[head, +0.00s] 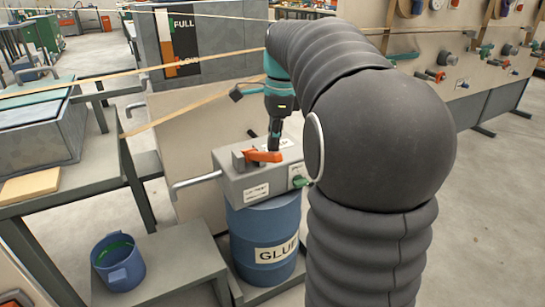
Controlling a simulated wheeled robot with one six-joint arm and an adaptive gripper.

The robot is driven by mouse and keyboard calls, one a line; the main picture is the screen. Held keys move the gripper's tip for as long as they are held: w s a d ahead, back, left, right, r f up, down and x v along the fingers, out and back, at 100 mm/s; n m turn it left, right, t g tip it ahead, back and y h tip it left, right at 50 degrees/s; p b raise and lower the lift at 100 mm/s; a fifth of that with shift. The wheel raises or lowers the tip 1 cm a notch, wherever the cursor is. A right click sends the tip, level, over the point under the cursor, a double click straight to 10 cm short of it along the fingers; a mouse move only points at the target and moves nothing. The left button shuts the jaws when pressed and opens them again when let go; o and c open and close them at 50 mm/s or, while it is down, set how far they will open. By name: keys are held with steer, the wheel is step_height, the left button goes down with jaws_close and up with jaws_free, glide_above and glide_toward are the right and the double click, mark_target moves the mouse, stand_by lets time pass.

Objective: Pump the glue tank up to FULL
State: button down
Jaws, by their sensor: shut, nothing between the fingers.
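The glue drum (262,228) is a blue barrel labelled GLUE, standing low in the middle. A grey pump box (235,190) with white labels sits on top of it. An orange lever (263,156) lies across the box top. A green knob (300,181) is on the box's right side. My gripper (273,147) points down, shut and empty, right by the orange lever; whether it touches the lever I cannot tell. A tank gauge (185,42) marked FULL near its top stands behind, with a white and orange column on its left. The lower gauge lettering is partly covered by a strap.
A blue bucket (119,262) stands on a low grey step left of the drum. A grey workbench (60,183) is at the left. Tan paper strips (200,100) cross behind my arm. A panel with valves and knobs (462,60) is at the right; my arm hides part of it.

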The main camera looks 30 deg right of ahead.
steer(key=shift+f, duration=0.15)
steer(key=shift+f+b, duration=1.1)
steer(key=shift+f, duration=1.05)
steer(key=d, duration=0.1)
steer(key=d+p, duration=0.1)
steer(key=d+r+p, duration=0.1)
steer(key=shift+s, duration=0.4)
steer(key=shift+r, duration=0.15)
